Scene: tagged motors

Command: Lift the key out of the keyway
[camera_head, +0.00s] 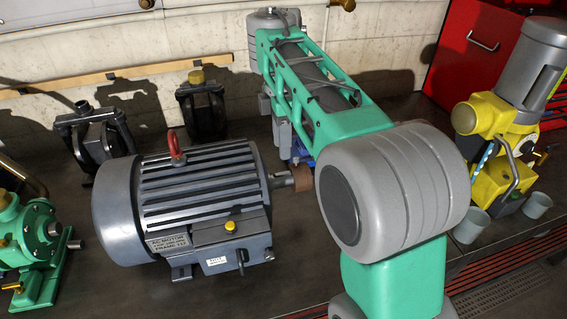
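A grey finned AC motor (200,205) with a red lifting eye lies on the dark bench, left of centre. Its shaft (281,180) points right and carries a brown round piece (301,178) near its end. The key and keyway are too small to make out, and my arm covers the area right of the shaft. My green and grey arm fills the centre right. Grey parts behind its forearm, just above the shaft, may belong to my wrist or hand. I cannot make out gripper fingers, nor whether they hold anything.
A green pump (35,240) stands at far left. Two dark machines (95,138) (202,105) stand behind the motor. At right are a yellow and grey machine (500,130), two grey cups (537,205) (471,226) and a red cabinet (470,50). Bench in front of the motor is clear.

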